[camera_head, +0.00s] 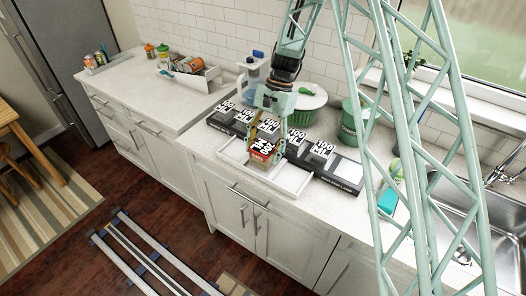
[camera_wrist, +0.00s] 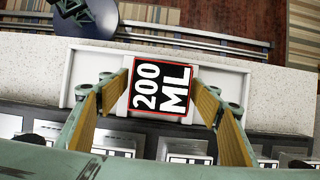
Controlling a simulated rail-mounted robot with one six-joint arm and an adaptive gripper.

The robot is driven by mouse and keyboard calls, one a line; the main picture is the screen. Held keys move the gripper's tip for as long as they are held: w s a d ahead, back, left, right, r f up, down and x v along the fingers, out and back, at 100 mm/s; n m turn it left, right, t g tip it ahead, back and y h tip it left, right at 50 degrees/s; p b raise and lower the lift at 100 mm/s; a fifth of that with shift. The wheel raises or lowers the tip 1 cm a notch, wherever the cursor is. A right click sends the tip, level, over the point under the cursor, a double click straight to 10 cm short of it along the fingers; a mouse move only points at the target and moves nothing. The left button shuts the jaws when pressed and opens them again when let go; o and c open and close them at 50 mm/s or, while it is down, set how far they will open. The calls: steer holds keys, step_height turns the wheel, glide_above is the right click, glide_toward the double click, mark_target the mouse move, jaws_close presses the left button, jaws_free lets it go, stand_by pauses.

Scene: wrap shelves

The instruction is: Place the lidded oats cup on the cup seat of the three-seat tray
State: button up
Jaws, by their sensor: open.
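My gripper (camera_head: 265,158) is low over the counter, its open fingers on either side of a square box (camera_head: 262,148). In the wrist view the box (camera_wrist: 160,88) has a black top marked "200 ML" and a red edge. Its underside is hidden, but it appears to sit in the shallow white tray (camera_head: 232,155), which also shows in the wrist view (camera_wrist: 228,79). A small tray (camera_head: 91,71) at the far left counter end holds a can and other small items. I cannot tell for sure which thing is the lidded oats cup or which tray has three seats.
A long black board (camera_head: 343,180) with several "100 ML" blocks lies behind the white tray. Behind stand a white-topped green bowl (camera_head: 303,115) and a green canister (camera_head: 352,125). A white caddy (camera_head: 205,82) stands at left, with bare counter before it (camera_head: 165,105). The sink (camera_head: 465,200) is at right.

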steer(key=v, duration=1.2)
steer(key=shift+r, duration=0.15)
stand_by(0.7)
